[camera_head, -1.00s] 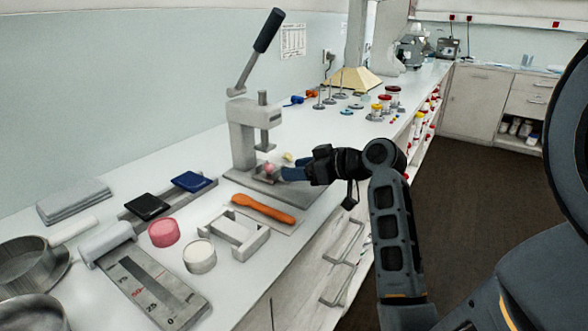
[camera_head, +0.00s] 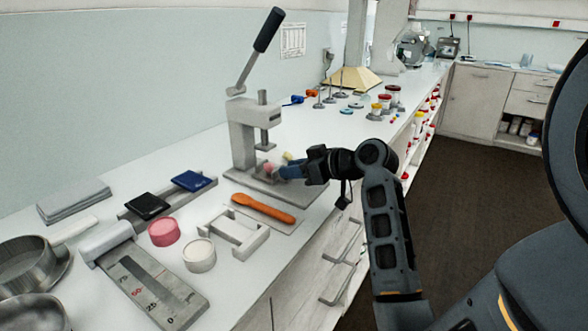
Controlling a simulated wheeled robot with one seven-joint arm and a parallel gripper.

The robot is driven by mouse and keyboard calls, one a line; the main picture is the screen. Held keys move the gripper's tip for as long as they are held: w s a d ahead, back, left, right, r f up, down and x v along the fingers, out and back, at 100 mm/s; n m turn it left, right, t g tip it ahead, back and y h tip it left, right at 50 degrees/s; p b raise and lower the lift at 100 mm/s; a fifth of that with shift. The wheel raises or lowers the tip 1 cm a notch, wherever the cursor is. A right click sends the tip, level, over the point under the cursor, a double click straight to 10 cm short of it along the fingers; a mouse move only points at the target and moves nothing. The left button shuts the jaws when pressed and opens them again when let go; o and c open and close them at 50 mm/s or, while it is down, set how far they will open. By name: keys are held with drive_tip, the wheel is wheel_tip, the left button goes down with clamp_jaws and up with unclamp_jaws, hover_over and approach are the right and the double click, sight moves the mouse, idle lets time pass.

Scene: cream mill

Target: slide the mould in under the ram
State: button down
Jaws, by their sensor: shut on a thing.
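The press stands on the white bench, with a grey frame (camera_head: 241,133), a raised black-handled lever (camera_head: 266,32) and a ram (camera_head: 264,140) above its base plate (camera_head: 245,180). My gripper (camera_head: 279,171) reaches in from the right, low over the base plate, with its blue fingers pointing at the press. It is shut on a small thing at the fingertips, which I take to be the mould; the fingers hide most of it. A small pink piece (camera_head: 269,167) shows at the fingertips, just below the ram. A pale yellow piece (camera_head: 287,157) shows just behind the fingers.
An orange spatula (camera_head: 263,209) lies on a mat in front of the press. A grey bracket frame (camera_head: 236,232), pink tub (camera_head: 164,232) and white tub (camera_head: 199,255) stand nearer. Weights and small jars (camera_head: 384,105) stand farther back along the bench.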

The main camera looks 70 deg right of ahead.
idle(0.3)
drive_tip(key=shift+w+d, duration=0.15)
drive_tip(key=shift+w, duration=0.6)
drive_tip(key=c, duration=0.9)
unclamp_jaws()
drive_tip(key=v, duration=0.7)
drive_tip(key=shift+s+r, duration=0.1)
drive_tip(key=shift+s, duration=0.2)
